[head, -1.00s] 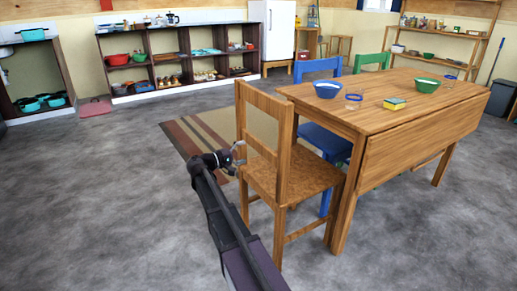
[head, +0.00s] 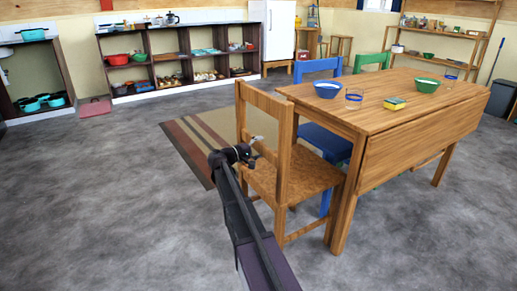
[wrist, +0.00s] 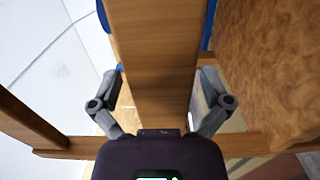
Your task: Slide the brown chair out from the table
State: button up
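The brown chair (head: 264,108) stands at the near left end of the wooden table (head: 353,118), its seat beside a table leg. My gripper (head: 254,150) is at the chair's back, in front of the upright nearer to me. In the wrist view my gripper (wrist: 162,72) has its two grey fingers spread, one on each side of a wooden bar of the chair (wrist: 155,50). Gaps show beside the bar; I cannot see the fingertips pressing on it. The chair's seat (wrist: 270,70) fills the right side of that view.
A blue chair (head: 317,68) and a green chair (head: 371,62) stand at the table's far side. Bowls, a glass and a sponge are on the table. A striped rug (head: 196,150) lies left of the brown chair. The grey floor (head: 100,205) at left and front is clear.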

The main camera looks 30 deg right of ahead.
jog(key=c, duration=1)
jog(key=shift+r, duration=0.2)
